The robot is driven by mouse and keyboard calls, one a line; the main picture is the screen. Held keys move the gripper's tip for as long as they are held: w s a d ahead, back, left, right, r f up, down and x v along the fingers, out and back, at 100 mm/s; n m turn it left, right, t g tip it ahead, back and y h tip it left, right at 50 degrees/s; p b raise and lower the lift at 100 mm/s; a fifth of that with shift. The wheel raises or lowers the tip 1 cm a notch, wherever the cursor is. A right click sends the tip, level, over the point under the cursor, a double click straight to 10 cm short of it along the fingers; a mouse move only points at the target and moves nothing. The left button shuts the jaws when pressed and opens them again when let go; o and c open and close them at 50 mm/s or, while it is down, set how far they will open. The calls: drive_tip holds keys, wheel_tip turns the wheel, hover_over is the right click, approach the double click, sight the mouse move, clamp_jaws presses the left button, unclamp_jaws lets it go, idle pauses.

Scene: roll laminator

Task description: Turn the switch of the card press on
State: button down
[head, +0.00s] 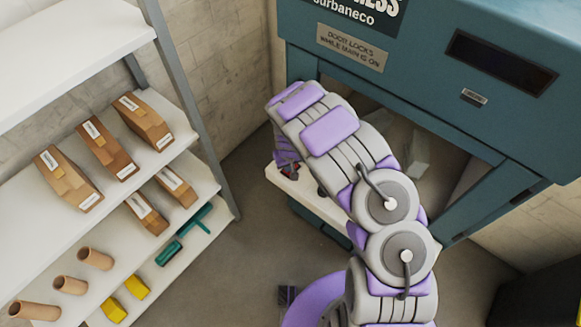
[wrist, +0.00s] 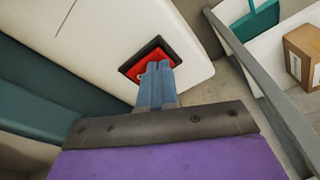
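The card press (head: 440,75) is a large teal machine at the upper right of the head view, with an open front bay. Its switch (wrist: 138,70) is a red rocker in a black frame on a white panel (wrist: 95,45) in the wrist view. My gripper (wrist: 158,66) is shut, its two blue-grey fingers side by side with nothing seen between them. The fingertips lie over the switch's lower right part and hide some of it. I cannot tell whether they touch it. In the head view my arm covers most of this area.
A plate (head: 352,47) on the press reads "DOOR LOCKS WHILE MAIN IS ON". The small display (head: 500,62) is dark. White shelves (head: 60,230) with boxes, rolls and a green tool (head: 185,235) stand at the left. Grey floor (head: 225,275) is clear between.

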wheel_tip(320, 180, up, 7)
drive_tip(key=p, duration=0.4)
idle(0.7)
drive_tip(key=shift+f, duration=0.1)
idle(0.3)
